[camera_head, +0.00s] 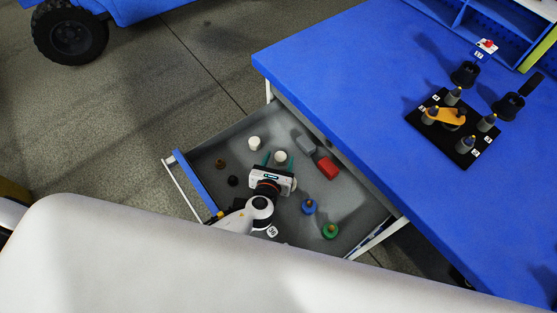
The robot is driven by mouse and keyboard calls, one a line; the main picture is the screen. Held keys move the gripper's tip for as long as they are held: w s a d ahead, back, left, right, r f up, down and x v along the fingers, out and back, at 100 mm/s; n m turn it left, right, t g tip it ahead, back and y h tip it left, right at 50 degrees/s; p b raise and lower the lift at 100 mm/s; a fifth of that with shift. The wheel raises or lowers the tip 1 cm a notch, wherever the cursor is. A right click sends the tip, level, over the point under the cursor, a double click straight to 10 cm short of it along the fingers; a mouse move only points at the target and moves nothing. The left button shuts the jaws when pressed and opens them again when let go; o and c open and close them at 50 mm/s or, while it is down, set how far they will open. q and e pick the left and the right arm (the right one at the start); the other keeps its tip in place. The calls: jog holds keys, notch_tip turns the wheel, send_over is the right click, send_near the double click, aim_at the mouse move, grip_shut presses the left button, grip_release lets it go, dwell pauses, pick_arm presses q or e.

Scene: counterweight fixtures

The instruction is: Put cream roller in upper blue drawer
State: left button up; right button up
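The blue-fronted drawer (196,187) is pulled out from under the blue workbench, with its grey tray showing. My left gripper (280,159) reaches into or over this drawer. Its two teal fingers stand apart, on either side of a cream roller (280,156), and a small gap seems to show beside it. I cannot tell whether the roller rests on the drawer floor. A second cream-white roller (254,143) stands in the drawer, to the left and apart from the fingers. My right gripper is not in view.

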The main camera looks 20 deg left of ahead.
pick_arm(q)
jog(key=shift+r, duration=0.1)
jog(key=shift+s+r, duration=0.1)
jog(key=shift+s, duration=0.05)
jog(key=p+v, duration=0.1)
jog(key=v, duration=1)
jog(key=shift+s+r, duration=0.1)
jog(key=shift+s, duration=0.3)
